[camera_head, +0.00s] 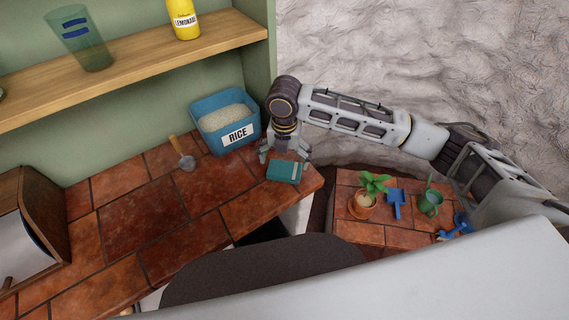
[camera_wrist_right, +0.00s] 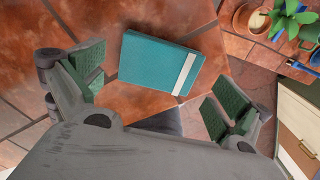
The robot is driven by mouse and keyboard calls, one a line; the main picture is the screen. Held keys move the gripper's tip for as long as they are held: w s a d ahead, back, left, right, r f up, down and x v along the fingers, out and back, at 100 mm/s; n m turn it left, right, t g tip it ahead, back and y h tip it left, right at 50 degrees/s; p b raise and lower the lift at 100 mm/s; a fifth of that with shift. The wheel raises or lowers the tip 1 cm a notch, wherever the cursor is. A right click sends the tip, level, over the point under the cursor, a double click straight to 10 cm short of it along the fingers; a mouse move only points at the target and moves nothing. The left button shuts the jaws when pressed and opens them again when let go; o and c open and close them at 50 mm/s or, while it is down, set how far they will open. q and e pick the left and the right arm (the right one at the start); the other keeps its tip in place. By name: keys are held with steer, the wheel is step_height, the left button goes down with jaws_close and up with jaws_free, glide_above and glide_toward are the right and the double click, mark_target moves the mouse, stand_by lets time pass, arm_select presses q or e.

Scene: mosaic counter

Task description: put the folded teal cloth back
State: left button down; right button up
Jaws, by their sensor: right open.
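The folded teal cloth (camera_head: 284,171), with a pale stripe near one end, lies flat on the tiled counter close to its right end. It also shows in the right wrist view (camera_wrist_right: 155,62), between and beyond the fingers. My right gripper (camera_head: 284,152) is over the counter just behind the cloth, pointing down. In the right wrist view its green-padded fingers (camera_wrist_right: 152,90) are spread wide with nothing between the pads, and the cloth appears apart from them. My left gripper is not in view.
A blue bin labelled RICE (camera_head: 225,121) stands left of my right gripper, with a small scoop (camera_head: 182,153) beside it. A wooden shelf (camera_head: 135,66) runs above. The counter's middle is clear.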

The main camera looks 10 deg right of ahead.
mark_target(285, 168)
step_height(285, 168, up, 8)
steer(key=shift+r, duration=0.2)
stand_by(1.0)
